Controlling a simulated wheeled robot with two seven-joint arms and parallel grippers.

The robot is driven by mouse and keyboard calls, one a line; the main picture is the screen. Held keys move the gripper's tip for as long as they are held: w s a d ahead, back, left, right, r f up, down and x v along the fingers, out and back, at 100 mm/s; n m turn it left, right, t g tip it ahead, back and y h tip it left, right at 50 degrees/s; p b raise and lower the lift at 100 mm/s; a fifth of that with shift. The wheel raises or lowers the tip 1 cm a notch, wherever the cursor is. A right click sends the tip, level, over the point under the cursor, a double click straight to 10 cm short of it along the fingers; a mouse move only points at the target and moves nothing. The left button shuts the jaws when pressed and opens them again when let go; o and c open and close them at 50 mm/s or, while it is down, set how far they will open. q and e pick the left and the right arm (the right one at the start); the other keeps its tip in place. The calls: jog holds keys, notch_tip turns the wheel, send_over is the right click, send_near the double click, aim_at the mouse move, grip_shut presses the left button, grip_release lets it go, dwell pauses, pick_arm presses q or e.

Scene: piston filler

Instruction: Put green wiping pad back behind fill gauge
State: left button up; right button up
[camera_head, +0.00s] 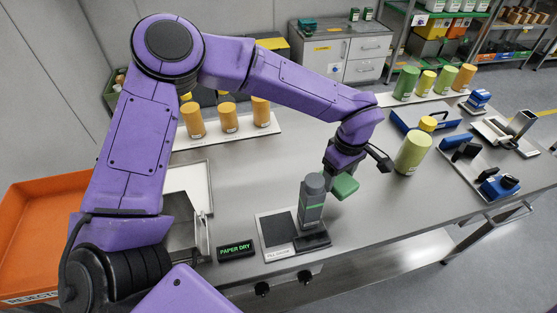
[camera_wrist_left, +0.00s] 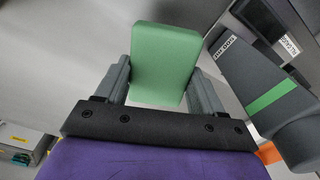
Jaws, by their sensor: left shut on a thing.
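The green wiping pad (camera_head: 343,186) is held in my left gripper (camera_head: 330,176), low over the table. In the left wrist view the pad (camera_wrist_left: 165,62) sits between the two fingers of the left gripper (camera_wrist_left: 160,85), which is shut on it. The fill gauge (camera_head: 311,204) is a grey upright block with a green stripe, standing on a light base plate. The pad is right beside it, to its right and slightly behind. The gauge also shows in the left wrist view (camera_wrist_left: 255,85), at the right. I cannot tell whether the pad touches the table. My right gripper is not in view.
A black "PAPER DRY" sign (camera_head: 236,250) stands left of the gauge plate (camera_head: 268,228). A large yellow-green cylinder (camera_head: 412,152) stands to the right. A blue tray (camera_head: 405,122) lies behind it. An orange rejects bin (camera_head: 40,235) is at the far left. The table between pad and cylinder is clear.

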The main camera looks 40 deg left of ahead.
pick_arm(q)
jog(key=a+n, duration=0.1)
jog(key=n, duration=0.1)
jog(key=a+n, duration=0.1)
jog(key=n, duration=0.2)
jog(key=a+r+n, duration=0.1)
jog(key=a+n, duration=0.1)
jog(key=shift+w+p, duration=0.3)
jog(key=shift+w, duration=0.1)
jog(key=a+r+n, duration=0.1)
jog(key=a+n, duration=0.4)
jog(key=n, duration=0.6)
jog(key=n+p, duration=0.2)
jog(key=n, duration=1.6)
send_near(282, 168)
jog(key=f+p, duration=0.1)
jog(key=f, duration=0.2)
jog(key=f+p, duration=0.1)
jog(key=f, duration=0.1)
jog(key=shift+a+f+p, duration=0.2)
jog(key=shift+f+p, duration=0.2)
jog(key=shift+f, duration=0.35)
jog(key=o, duration=1.1)
